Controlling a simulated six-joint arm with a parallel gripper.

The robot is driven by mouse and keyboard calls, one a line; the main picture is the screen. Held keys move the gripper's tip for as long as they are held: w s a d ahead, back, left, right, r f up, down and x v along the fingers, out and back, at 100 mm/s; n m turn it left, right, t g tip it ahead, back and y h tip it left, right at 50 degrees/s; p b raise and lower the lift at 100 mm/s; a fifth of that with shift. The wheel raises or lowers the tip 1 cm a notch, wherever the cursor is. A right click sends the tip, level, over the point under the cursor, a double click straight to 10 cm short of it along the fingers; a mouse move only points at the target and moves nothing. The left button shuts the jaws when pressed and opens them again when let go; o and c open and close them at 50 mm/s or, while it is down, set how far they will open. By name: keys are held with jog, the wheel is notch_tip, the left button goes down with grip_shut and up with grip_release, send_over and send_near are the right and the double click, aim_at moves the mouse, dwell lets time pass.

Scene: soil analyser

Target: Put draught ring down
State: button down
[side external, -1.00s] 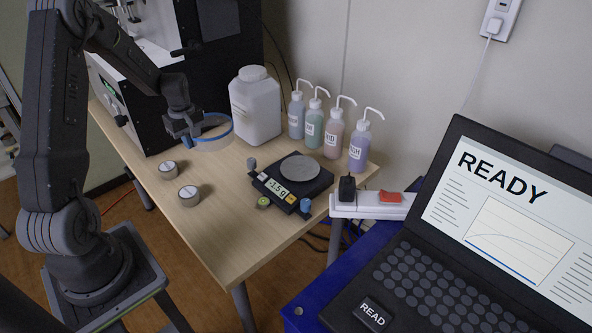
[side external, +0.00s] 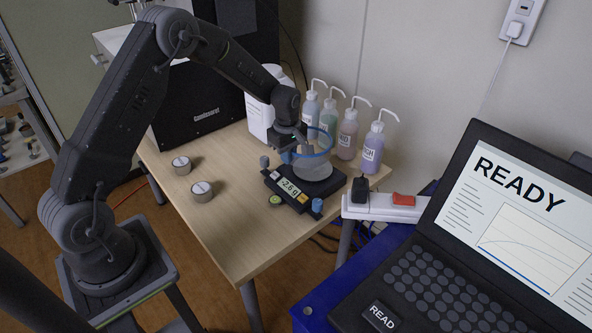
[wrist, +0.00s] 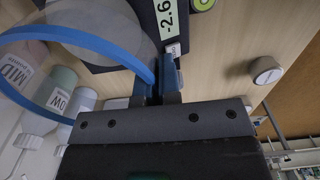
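The draught ring, a clear ring with a blue rim (side external: 332,143), is held over the balance (side external: 325,187). In the wrist view its blue rim (wrist: 92,38) curves left from my fingers. My gripper (side external: 291,153) is shut on the ring's near-left edge; the fingers (wrist: 158,82) pinch its wall in the wrist view. The balance display (side external: 290,187) reads about -2.6 g.
Several wash bottles (side external: 372,152) and a white jar (side external: 258,118) stand close behind the balance. Two round tins (side external: 201,191) sit on the left of the table. A green-topped item (side external: 275,201) lies by the balance's front. The table's front is clear.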

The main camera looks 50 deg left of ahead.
aim_at(295, 182)
jog(key=shift+w+d+f, duration=0.65)
jog(key=shift+d+f, duration=0.05)
jog(key=shift+d, duration=0.15)
jog(key=shift+f, duration=1.9)
jog(key=shift+f, duration=0.5)
